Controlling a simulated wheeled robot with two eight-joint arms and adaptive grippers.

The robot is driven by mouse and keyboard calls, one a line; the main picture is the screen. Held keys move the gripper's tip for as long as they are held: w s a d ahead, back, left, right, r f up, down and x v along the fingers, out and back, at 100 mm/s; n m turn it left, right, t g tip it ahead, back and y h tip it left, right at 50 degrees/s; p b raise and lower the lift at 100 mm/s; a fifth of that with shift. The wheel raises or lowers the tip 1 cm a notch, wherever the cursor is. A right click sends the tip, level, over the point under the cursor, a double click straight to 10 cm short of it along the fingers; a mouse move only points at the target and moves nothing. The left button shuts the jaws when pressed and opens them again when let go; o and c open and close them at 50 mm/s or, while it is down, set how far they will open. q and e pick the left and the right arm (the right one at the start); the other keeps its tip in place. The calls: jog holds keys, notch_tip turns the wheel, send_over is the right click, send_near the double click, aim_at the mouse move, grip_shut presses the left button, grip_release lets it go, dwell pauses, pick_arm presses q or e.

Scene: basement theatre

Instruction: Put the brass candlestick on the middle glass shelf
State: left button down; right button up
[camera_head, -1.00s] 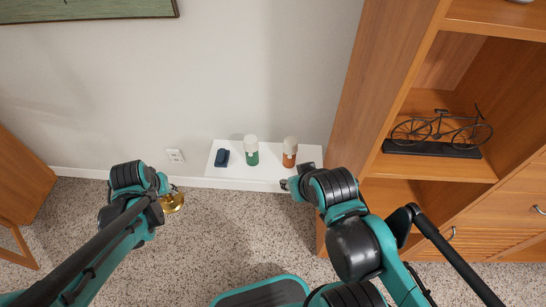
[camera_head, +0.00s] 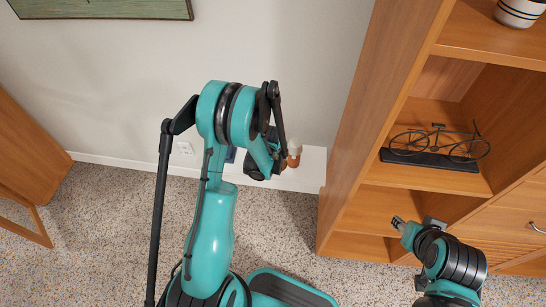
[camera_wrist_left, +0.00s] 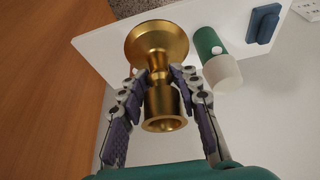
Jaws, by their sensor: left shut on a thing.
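The brass candlestick (camera_wrist_left: 162,90) is in my left gripper (camera_wrist_left: 163,88), whose fingers are shut on its stem in the left wrist view. Its wide round base points to the top of that view and its open cup points toward the camera. The white shelf (camera_wrist_left: 110,48) shows behind it; I cannot tell whether the base touches it. I see no clearly glass shelf. My right gripper (camera_head: 397,223) is in front of the wooden bookcase, too small to read.
A green bottle with a white cap (camera_wrist_left: 222,72) and a dark blue item (camera_wrist_left: 263,23) are on the white shelf close to the candlestick. The bookcase (camera_head: 365,130) holds a bicycle model (camera_head: 437,147) and stands right of the shelf.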

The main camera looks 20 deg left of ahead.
pick_arm(q)
jog(key=shift+n, duration=0.3)
jog(key=f, duration=0.1)
jog(key=a+f, duration=0.1)
jog(key=f, duration=0.1)
jog(key=w+a+f, duration=0.1)
jog(key=shift+a+f, duration=0.15)
jog(key=shift+f, duration=0.15)
jog(key=w+a+f+b, duration=0.1)
jog(key=w+f, duration=0.2)
jog(key=w+f+b, duration=0.2)
jog(key=w+f, duration=0.2)
jog(key=w+a+f+b, duration=0.1)
jog(key=w+f+b, duration=0.1)
jog(key=w+f, duration=0.1)
jog(key=shift+w+a+f, duration=0.35)
jog(key=shift+w, duration=0.05)
jog(key=shift+r, duration=0.1)
jog(key=c, duration=1.4)
grip_release()
jog(key=shift+o, duration=0.2)
